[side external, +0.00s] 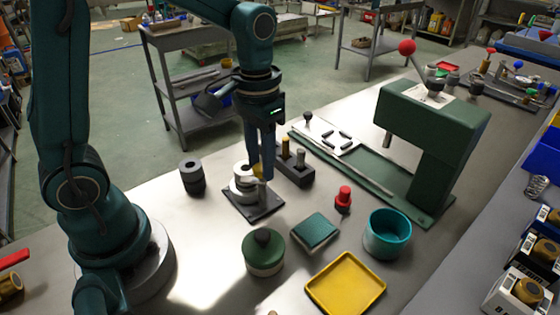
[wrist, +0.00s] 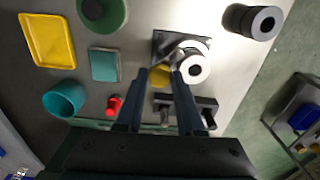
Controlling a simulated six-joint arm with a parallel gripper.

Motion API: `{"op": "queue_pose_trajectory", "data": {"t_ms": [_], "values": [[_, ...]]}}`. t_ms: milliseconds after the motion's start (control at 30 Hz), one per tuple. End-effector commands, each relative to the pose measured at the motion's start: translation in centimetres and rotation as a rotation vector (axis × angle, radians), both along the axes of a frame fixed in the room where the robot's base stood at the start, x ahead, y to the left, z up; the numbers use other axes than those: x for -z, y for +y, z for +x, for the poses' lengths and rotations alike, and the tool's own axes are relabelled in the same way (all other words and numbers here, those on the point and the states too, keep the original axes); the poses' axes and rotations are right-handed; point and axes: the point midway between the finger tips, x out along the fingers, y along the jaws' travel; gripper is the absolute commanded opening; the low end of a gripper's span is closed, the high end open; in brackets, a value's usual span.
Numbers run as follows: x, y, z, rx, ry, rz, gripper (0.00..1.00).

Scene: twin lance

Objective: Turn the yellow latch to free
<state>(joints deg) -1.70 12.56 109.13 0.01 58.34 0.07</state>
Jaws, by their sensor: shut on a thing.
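The yellow latch (side external: 257,171) is a small yellow piece at the white round part (side external: 241,184) on a dark square base plate (side external: 262,209). My gripper (side external: 264,174) points down at this fixture, its fingers closed on the latch and partly hiding it. In the wrist view, the latch (wrist: 160,75) shows between the fingertips of my gripper (wrist: 161,74), beside the white ring (wrist: 193,62). The latch's exact angle is hard to tell.
A dark block with pegs (side external: 296,171) stands just behind the fixture. A dark cylinder (side external: 192,178), green lidded pot (side external: 263,253), teal block (side external: 314,232), red knob piece (side external: 344,199), teal cup (side external: 387,235) and yellow tray (side external: 346,284) stand around. A green press (side external: 430,130) is at right.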

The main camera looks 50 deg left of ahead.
Motion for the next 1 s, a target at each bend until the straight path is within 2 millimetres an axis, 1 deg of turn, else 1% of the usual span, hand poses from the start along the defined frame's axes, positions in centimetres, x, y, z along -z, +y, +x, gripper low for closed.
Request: {"op": "queue_pose_trajectory", "data": {"t_ms": [300,600,800,1000], "values": [[-0.14,-0.02,0.04,-0.302,-0.003,-0.001,0.00],[-0.14,-0.02,0.04,-0.554,-0.003,-0.001,0.00],[-0.15,-0.01,0.05,-0.672,-0.003,-0.001,0.00],[-0.15,-0.01,0.05,-0.743,-0.003,-0.001,0.00]]}}
